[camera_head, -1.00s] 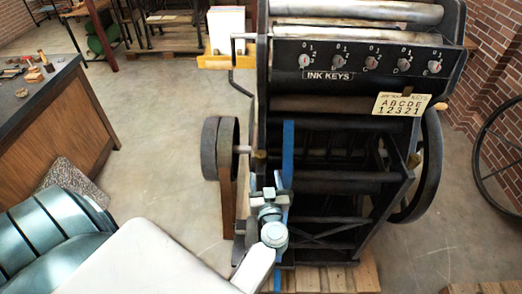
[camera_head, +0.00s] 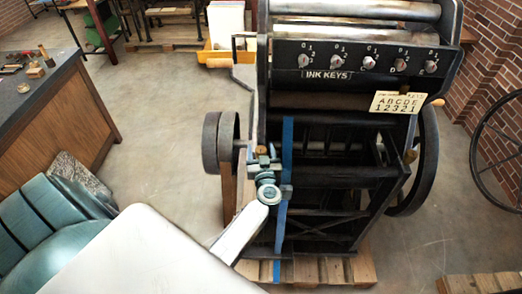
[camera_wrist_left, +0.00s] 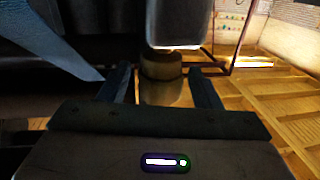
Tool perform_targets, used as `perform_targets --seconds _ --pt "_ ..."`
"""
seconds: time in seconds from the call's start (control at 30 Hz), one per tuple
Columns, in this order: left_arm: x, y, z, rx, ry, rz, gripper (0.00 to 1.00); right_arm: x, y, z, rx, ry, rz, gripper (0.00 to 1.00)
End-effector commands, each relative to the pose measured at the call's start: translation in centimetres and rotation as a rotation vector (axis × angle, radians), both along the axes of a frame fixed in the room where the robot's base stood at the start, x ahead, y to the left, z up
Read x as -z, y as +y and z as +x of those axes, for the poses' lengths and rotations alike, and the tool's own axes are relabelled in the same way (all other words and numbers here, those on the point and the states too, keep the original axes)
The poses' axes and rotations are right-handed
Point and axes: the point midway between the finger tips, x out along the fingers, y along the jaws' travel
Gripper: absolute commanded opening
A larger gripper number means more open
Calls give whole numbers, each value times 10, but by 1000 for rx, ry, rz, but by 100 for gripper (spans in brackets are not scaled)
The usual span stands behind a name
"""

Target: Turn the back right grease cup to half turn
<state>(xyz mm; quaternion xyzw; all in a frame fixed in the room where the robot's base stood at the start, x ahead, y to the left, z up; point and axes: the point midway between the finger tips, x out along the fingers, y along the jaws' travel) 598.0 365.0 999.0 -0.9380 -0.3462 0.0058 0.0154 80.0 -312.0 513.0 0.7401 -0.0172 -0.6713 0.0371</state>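A brass-coloured grease cup (camera_head: 262,149) sits on the left side of the press (camera_head: 330,102), just right of the flat pulley wheel. My left gripper (camera_head: 263,162) is right at it in the head view. In the left wrist view the cup (camera_wrist_left: 162,82) stands between the two dark fingers of my left gripper (camera_wrist_left: 163,90), which are open with a gap on each side. A second brass-coloured piece (camera_head: 410,157) shows on the press's right side. I cannot tell from the markings which cup is the back right one. My right gripper is not in view.
A blue upright strip (camera_head: 286,150) runs close beside the left gripper. The pulley wheel (camera_head: 219,143) is to its left. The press stands on a wooden pallet (camera_head: 306,270). A workbench (camera_head: 50,110) is at the left, with free floor between.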

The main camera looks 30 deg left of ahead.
Motion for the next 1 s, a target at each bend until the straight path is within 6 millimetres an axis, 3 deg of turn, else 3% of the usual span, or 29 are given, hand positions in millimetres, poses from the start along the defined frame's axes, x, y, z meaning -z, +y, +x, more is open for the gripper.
perform_targets --seconds 0.03,0.2,0.23,0.87,0.9,1.0 --pt "0 0 0 0 0 0 50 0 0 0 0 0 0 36" --pt "0 0 0 0 0 0 17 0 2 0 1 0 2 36" --pt "0 0 0 0 0 0 14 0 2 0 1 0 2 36" --pt "0 -1 0 138 1 0 14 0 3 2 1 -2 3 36" --pt "0 -1 0 138 1 0 39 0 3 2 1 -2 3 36" --pt "0 -1 0 138 1 0 58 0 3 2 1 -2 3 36"
